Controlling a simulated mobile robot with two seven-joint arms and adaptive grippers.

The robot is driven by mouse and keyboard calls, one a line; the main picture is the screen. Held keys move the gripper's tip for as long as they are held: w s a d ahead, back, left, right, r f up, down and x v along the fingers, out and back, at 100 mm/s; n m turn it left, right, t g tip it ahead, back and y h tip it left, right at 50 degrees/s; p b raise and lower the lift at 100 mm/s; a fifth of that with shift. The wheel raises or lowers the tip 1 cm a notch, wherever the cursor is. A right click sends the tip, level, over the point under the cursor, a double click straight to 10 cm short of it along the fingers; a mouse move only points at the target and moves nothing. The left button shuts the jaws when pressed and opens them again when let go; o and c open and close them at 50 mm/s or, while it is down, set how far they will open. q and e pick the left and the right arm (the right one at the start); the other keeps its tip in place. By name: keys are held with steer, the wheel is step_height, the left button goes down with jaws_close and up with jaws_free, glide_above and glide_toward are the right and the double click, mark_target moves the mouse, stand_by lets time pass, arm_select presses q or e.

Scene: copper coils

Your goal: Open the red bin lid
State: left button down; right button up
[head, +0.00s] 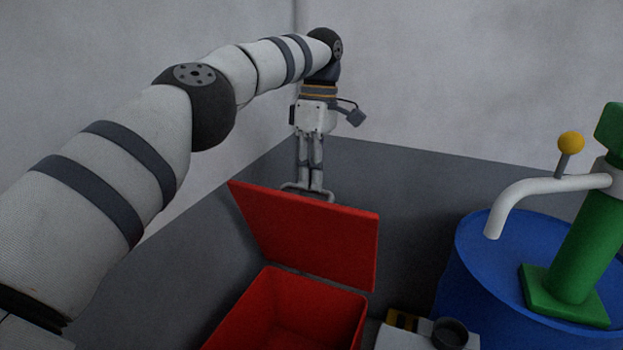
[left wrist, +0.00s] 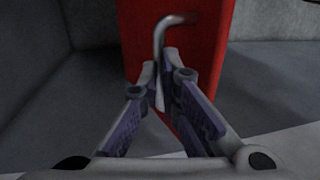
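The red bin (head: 288,312) stands low in the middle of the head view, with its inside showing. Its red lid (head: 312,232) is raised and tilted up at the bin's back side, clear of the rim. The lid also fills the upper middle of the left wrist view (left wrist: 212,40). A grey bent handle (left wrist: 161,38) is on the lid. My left gripper (head: 311,187) points down at the lid's upper edge. Its fingers (left wrist: 167,82) are close together on the handle. My right gripper is in neither view.
A blue barrel (head: 480,290) with a green pump (head: 580,250) and a white spout (head: 530,190) stands at right. A small pale object with a dark round top (head: 450,333) is beside the bin. Grey walls are behind.

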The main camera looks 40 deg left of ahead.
arm_select(q)
step_height(320, 180, down, 2)
steer(key=shift+f, duration=0.1)
steer(key=c, duration=1.7)
jaws_free()
steer(key=shift+o, duration=0.9)
steer(key=shift+w, duration=0.25)
steer(key=shift+c, duration=0.8)
